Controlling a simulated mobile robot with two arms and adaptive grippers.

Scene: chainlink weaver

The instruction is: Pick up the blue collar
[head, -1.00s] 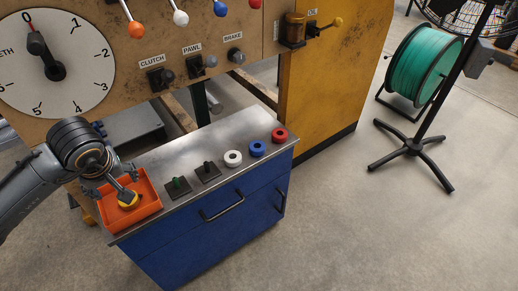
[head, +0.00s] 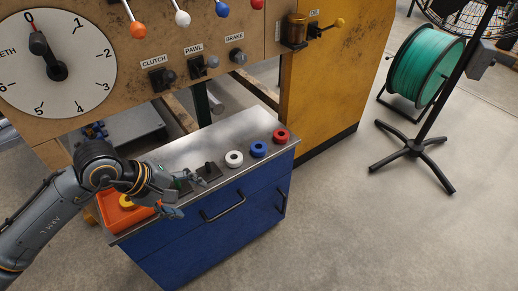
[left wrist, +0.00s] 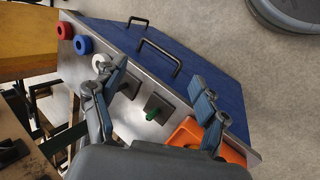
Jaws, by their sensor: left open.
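The blue collar (head: 258,149) is a short ring on the metal top of the blue cabinet, between the white collar (head: 234,159) and the red collar (head: 281,136). In the left wrist view the blue collar (left wrist: 83,44) sits at the upper left, beyond the white collar. My left gripper (head: 188,193) is open and empty over the near left part of the top, a good way left of the blue collar. In the left wrist view its two fingers (left wrist: 159,92) are spread wide, and one finger partly covers the white collar. My right gripper is not in view.
An orange tray (head: 112,212) holds a yellow piece at the left end, partly behind my arm. A black square base with a peg (head: 209,172) stands between my gripper and the white collar. The machine panel with levers (head: 190,62) rises behind the cabinet.

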